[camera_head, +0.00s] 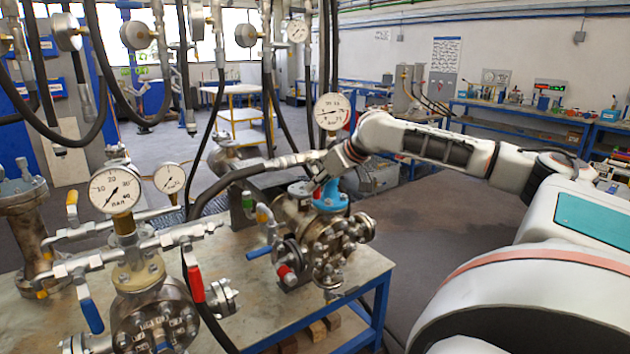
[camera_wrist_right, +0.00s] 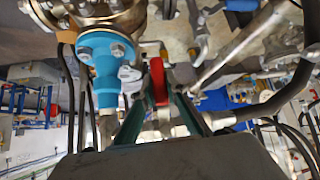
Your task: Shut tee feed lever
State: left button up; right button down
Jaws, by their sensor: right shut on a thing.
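The right vessel (camera_head: 325,240) is a rusty metal body with bolted flanges and a blue fitting (camera_head: 330,198) on top. The blue fitting also shows in the wrist view (camera_wrist_right: 99,62). My right gripper (camera_head: 322,182) reaches in from the right, just above this fitting. In the wrist view a red lever (camera_wrist_right: 158,80) stands between the two green fingers of the gripper (camera_wrist_right: 158,95), which are shut on it. In the head view the gripper mostly hides that lever. My left gripper is in neither view.
The front left vessel (camera_head: 155,318) carries a pressure gauge (camera_head: 115,190), a red lever (camera_head: 195,284) and a blue lever (camera_head: 92,315). A dark hose (camera_head: 225,184) runs toward the right vessel. Black hoses hang overhead at left. Bare tabletop (camera_head: 245,290) shows between the vessels.

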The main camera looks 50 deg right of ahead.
dwell(0.3)
jog(key=c, duration=2)
grip_release()
jog(key=shift+v, duration=6.05)
jog(key=shift+f, duration=0.1)
